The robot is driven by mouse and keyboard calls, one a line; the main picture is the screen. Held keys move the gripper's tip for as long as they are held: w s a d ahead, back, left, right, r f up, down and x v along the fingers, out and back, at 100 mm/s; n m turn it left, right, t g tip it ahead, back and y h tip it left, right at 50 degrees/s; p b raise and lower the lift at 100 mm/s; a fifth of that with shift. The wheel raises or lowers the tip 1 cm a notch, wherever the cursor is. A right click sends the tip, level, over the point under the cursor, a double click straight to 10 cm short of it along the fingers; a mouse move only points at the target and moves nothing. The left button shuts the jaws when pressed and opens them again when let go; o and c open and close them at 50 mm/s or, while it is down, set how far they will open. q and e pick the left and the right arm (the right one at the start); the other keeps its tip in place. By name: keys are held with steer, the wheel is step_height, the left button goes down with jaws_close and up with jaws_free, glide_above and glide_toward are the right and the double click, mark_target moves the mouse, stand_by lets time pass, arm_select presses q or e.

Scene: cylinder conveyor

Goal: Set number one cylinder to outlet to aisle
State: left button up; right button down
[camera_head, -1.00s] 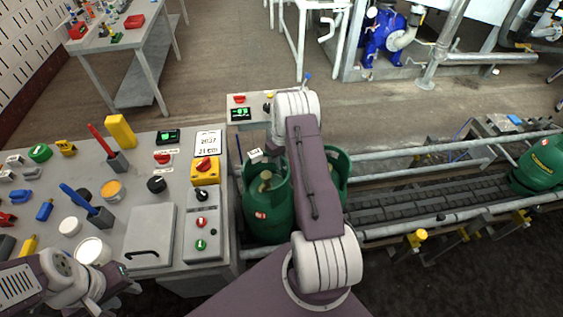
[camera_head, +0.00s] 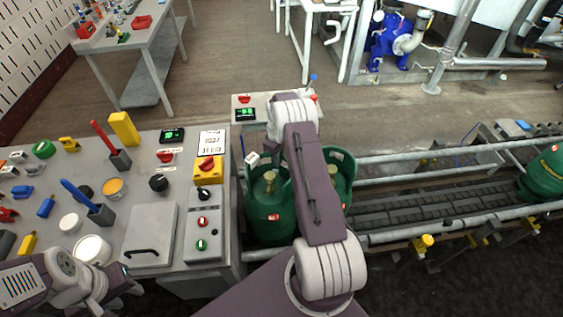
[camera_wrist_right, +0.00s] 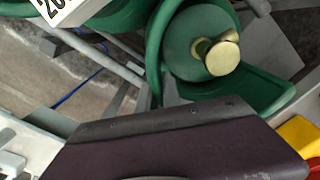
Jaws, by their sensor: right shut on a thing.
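A green cylinder (camera_head: 268,215) with a brass valve stands at the left end of the conveyor, beside the control table. A second green cylinder (camera_head: 342,172) stands just right of it, partly behind my right arm. In the right wrist view, a cylinder's brass valve (camera_wrist_right: 218,52) shows inside its green collar. The purple housing (camera_wrist_right: 180,150) of my right arm covers the lower part of that view. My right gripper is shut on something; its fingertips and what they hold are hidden. My left gripper (camera_head: 125,285) is at the lower left, by the table's front; its jaws are unclear.
The grey control table (camera_head: 150,235) on the left carries knobs, switches, a yellow box (camera_head: 208,169) and small parts. A small panel (camera_head: 245,101) stands behind the cylinders. Another green cylinder (camera_head: 546,175) is far right on the conveyor (camera_head: 430,205). Open floor lies behind the rails.

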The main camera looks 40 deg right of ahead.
steer(key=shift+w+a+r+n, duration=0.15)
steer(key=shift+w+r+n, duration=0.05)
steer(key=shift+w+n, duration=0.25)
steer(key=shift+w, duration=0.15)
steer(key=c, duration=1.5)
jaws_free()
steer(key=shift+c, duration=0.2)
steer(key=shift+a, duration=0.1)
steer(key=shift+f, duration=0.1)
step_height(320, 180, up, 9)
steer(key=shift+r, duration=0.1)
